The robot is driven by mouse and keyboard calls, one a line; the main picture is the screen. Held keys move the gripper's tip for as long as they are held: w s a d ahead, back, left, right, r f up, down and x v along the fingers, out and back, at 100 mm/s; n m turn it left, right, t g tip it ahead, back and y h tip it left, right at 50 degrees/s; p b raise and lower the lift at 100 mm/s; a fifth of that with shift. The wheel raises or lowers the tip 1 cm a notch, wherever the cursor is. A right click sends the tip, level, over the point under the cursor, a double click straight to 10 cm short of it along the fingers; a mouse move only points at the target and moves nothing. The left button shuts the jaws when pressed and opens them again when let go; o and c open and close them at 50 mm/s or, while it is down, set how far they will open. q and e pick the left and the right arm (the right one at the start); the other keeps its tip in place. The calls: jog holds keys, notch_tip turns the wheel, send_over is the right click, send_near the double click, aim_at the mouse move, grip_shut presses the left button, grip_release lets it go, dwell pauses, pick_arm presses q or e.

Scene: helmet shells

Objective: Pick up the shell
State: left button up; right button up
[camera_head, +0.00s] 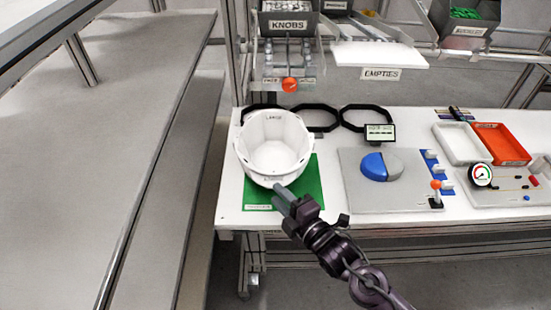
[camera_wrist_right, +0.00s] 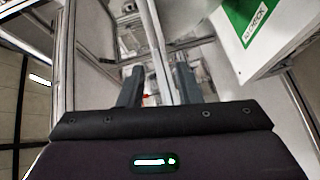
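The white shell (camera_head: 273,150) sits open side up on the green mat (camera_head: 309,190) near the table's left end. My right gripper (camera_head: 281,192) is at the shell's near lower side in the head view; I cannot tell whether it touches the shell. In the right wrist view its two fingers (camera_wrist_right: 159,88) stand apart with nothing held between them. A pale curved surface at the top of that view may be the shell, but I cannot tell. A green patch of the mat (camera_wrist_right: 252,18) shows at the upper right there. My left gripper is not in view.
Black rings (camera_head: 314,118) lie behind the shell. A grey board with a blue-and-grey disc (camera_head: 375,165) is to the right, with a white tray (camera_head: 461,146) and a red tray (camera_head: 501,146) beyond. A knob dispenser (camera_head: 289,50) hangs above the back edge.

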aim_at(260, 182)
jog(key=w+a+n+p, duration=0.1)
jog(key=w+a+n+y+p, duration=0.1)
jog(key=w+a, duration=0.1)
jog(key=w+a+f, duration=0.1)
jog(key=w+a, duration=0.1)
jog(key=shift+w+n+y+p, duration=0.25)
jog(key=shift+n+y+p, duration=0.05)
jog(key=shift+n+p, duration=0.1)
jog(key=shift+w+a+f, duration=0.15)
jog(key=shift+w+a, duration=0.05)
jog(key=shift+c, duration=0.3)
jog(key=shift+s+d, duration=0.1)
jog(key=c, duration=0.5)
jog(key=shift+f, duration=0.1)
grip_shut()
